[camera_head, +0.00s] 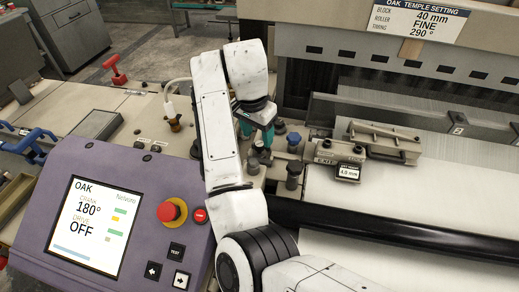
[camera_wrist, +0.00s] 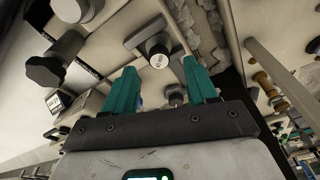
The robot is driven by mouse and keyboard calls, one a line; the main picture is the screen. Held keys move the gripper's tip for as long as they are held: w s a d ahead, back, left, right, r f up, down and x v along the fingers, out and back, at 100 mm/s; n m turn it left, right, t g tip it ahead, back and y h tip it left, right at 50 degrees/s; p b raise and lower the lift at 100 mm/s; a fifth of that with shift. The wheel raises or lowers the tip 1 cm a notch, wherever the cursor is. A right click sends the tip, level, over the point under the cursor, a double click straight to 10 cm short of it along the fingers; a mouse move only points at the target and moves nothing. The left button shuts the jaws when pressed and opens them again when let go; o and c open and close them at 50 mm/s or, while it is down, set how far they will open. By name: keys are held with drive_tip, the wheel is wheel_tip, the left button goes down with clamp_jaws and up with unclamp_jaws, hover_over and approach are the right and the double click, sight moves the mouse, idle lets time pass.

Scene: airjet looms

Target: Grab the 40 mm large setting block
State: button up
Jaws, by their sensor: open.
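My gripper (camera_wrist: 159,66) is open, with its two teal fingers apart and nothing held between them. In the head view my gripper (camera_head: 254,138) is partly hidden behind my own arm, beside a group of dark round knobs (camera_head: 293,140). In the wrist view a grey metal piece with a round knob (camera_wrist: 158,54) shows between and beyond the fingertips; its marking is too small to read. I cannot tell for sure whether it is the 40 mm large setting block. A sign (camera_head: 420,20) at the top right reads block 40 mm.
A purple control panel (camera_head: 120,215) with a lit screen and red button stands at the left. A metal bar assembly (camera_head: 385,140) and a piece labelled 1.0 mm (camera_head: 347,172) lie on the right. A dark roller (camera_head: 400,232) crosses the front. Other knobs (camera_wrist: 45,70) crowd the wrist view.

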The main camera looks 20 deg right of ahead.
sight(259, 144)
drive_tip(key=shift+w+d+f+p, duration=0.1)
drive_tip(key=shift+d+f+p, duration=0.05)
drive_tip(key=shift+f, duration=0.8)
drive_tip(key=shift+d+f+p, duration=0.1)
drive_tip(key=shift+f+p, duration=0.05)
drive_tip(key=shift+f, duration=0.8)
drive_tip(key=shift+c, duration=0.4)
clamp_jaws()
